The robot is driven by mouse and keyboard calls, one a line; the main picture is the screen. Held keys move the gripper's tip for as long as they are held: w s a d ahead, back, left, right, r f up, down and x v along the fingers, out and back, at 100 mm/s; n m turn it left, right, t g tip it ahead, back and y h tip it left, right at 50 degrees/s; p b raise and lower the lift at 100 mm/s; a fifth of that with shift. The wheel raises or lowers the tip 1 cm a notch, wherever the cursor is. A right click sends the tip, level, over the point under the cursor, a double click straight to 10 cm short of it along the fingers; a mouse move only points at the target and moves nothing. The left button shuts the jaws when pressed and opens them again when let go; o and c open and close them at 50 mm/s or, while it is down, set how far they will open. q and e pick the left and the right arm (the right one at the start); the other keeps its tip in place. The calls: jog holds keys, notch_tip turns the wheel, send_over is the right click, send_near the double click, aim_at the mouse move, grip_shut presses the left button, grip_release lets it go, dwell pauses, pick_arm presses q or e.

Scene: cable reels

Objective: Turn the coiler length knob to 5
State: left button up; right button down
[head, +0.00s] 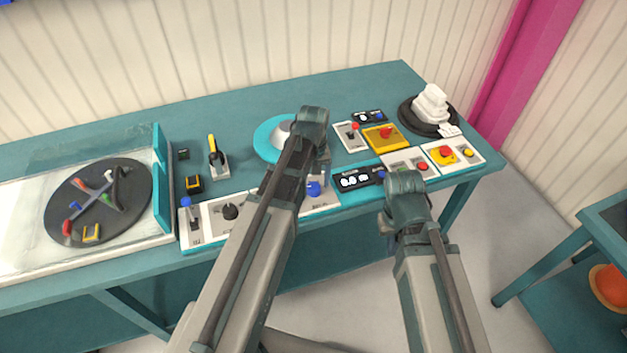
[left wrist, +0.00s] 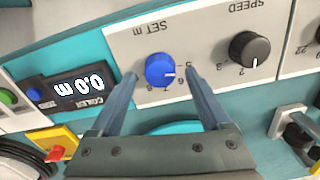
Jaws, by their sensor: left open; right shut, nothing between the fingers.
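The blue knob under the "SET m" label (left wrist: 160,70) shows in the left wrist view, upside down, on a white panel. It also shows in the head view (head: 314,189). Digits from about 5 to 8 are readable at its edge; I cannot make out its pointer clearly. My left gripper (left wrist: 160,77) is open, with one finger on each side of the blue knob; I cannot tell whether they touch it. The coiler display (left wrist: 80,91) beside the panel reads 0.0 m. My right arm reaches in over the bench's front edge, but its gripper fingers are hidden.
A black SPEED knob (left wrist: 248,50) sits close beside the blue one. A lever with a blue top (head: 186,203) and a turntable (head: 98,200) are further left. Red-button boxes (head: 446,153) and a dark reel with a white block (head: 431,106) are at the right.

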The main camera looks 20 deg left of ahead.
aim_at(314, 186)
pick_arm(q)
notch_tip(314, 186, up, 13)
jog(key=p, duration=1.2)
jog(key=shift+f, duration=0.2)
jog(key=shift+s, duration=0.1)
jog(key=s+d+m+y, duration=0.1)
jog(key=s+d+m, duration=0.8)
jog(key=s+d, duration=0.3)
jog(key=shift+s+d+f+b, duration=0.3)
jog(key=shift+s+b, duration=0.1)
jog(key=shift+s, duration=0.85)
